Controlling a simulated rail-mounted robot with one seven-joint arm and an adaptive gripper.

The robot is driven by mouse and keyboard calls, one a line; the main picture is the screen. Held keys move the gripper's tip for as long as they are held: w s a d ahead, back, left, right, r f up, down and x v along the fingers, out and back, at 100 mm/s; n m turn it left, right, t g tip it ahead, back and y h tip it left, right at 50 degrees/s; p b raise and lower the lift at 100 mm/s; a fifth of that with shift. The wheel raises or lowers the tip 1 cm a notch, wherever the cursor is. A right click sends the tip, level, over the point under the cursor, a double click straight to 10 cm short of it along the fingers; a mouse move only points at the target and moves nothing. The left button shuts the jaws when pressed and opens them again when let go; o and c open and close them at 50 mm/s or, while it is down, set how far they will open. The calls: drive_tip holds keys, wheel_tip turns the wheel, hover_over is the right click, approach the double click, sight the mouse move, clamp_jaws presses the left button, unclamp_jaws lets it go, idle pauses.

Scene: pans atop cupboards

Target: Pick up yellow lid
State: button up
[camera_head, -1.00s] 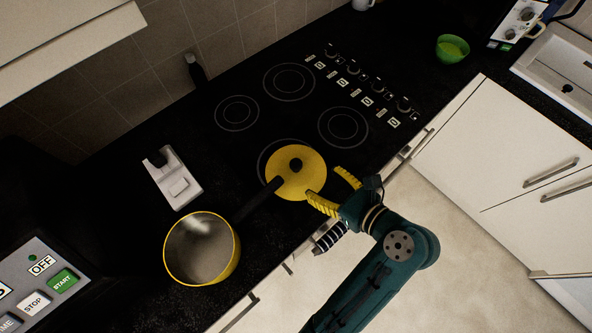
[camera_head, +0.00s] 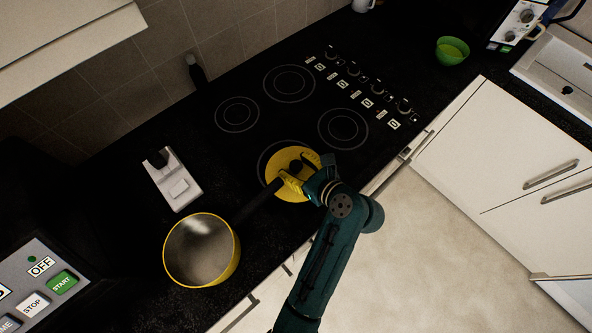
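The yellow lid (camera_head: 289,189) is a round disc with a dark knob (camera_head: 296,166) in its middle. It lies at the front-left burner of the black cooktop, by the end of the pan's dark handle. My gripper's body hides the lid's right edge.
A yellow-rimmed pan (camera_head: 202,250) stands on the counter to the left, its dark handle (camera_head: 262,206) reaching toward the lid. A white device (camera_head: 174,180) lies behind it. The other burners (camera_head: 289,83) are bare.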

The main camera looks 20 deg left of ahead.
clamp_jaws()
drive_tip(key=shift+r, duration=0.1)
